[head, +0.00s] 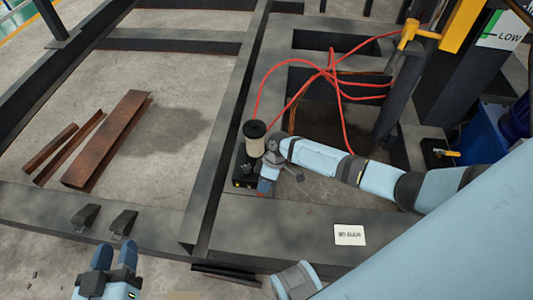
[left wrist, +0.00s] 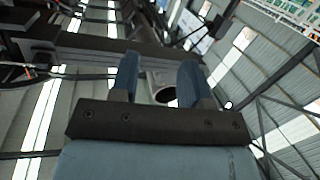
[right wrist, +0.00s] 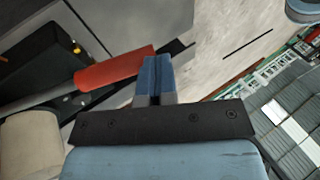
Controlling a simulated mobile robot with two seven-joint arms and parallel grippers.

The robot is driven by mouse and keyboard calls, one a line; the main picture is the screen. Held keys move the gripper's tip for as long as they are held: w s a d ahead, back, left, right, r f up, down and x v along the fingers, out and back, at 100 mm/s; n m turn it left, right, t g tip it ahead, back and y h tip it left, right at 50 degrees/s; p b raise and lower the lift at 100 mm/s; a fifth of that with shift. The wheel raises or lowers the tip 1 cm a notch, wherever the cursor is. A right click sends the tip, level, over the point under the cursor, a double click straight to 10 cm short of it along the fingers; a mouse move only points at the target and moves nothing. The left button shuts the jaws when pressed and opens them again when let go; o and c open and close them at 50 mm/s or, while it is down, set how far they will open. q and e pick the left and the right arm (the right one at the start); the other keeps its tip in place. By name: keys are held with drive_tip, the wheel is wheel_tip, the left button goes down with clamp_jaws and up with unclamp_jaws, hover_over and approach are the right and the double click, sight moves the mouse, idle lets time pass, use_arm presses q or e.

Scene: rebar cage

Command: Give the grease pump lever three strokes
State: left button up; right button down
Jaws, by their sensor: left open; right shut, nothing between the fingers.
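The grease pump (head: 254,140) stands on the dark steel beam in the head view, a cream cylinder with a black top beside a black block. In the right wrist view its cream body (right wrist: 30,145) is at the lower left. The lever shows there as a grey rod with a red grip (right wrist: 112,68). My right gripper (right wrist: 158,75) is shut and empty, its fingertips at the end of the red grip; whether they touch I cannot tell. In the head view my right gripper (head: 266,186) is beside the pump, partly hidden by its wrist. My left gripper (head: 103,256) is open and empty, far from the pump.
Red hoses (head: 332,75) loop behind the pump. Rusty steel sections (head: 108,140) lie on the floor at left. A white card (head: 349,235) lies on the front beam, and two dark brackets (head: 123,222) sit at its left. A yellow-handled post (head: 425,35) stands at upper right.

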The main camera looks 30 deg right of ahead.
drive_tip(key=r+p, duration=0.1)
drive_tip(key=w+d+r, duration=0.1)
drive_tip(key=shift+w+r+p, duration=0.2)
drive_tip(key=shift+r+p, duration=0.2)
use_arm(q)
drive_tip(key=s+a+f+g+y+p, duration=0.2)
drive_tip(key=a+f+g+p, duration=0.1)
drive_tip(key=f, duration=0.3)
drive_tip(key=shift+s+a+f+g+y+p, duration=0.3)
drive_tip(key=shift+a+f+p, duration=0.1)
drive_tip(key=shift+p, duration=0.5)
use_arm(e)
drive_tip(key=w+d+r, duration=0.3)
drive_tip(key=w+r, duration=0.1)
drive_tip(key=r, duration=0.4)
drive_tip(key=shift+w+d+r, duration=0.3)
drive_tip(key=shift+r, duration=0.05)
use_arm(q)
drive_tip(key=shift+r, duration=0.1)
use_arm(e)
drive_tip(key=shift+s+a+f, duration=0.35)
drive_tip(key=shift+s+f, duration=0.05)
drive_tip(key=shift+f, duration=0.15)
drive_tip(key=shift+s+a+f, duration=0.25)
drive_tip(key=shift+s+f, duration=0.15)
drive_tip(key=shift+f, duration=0.1)
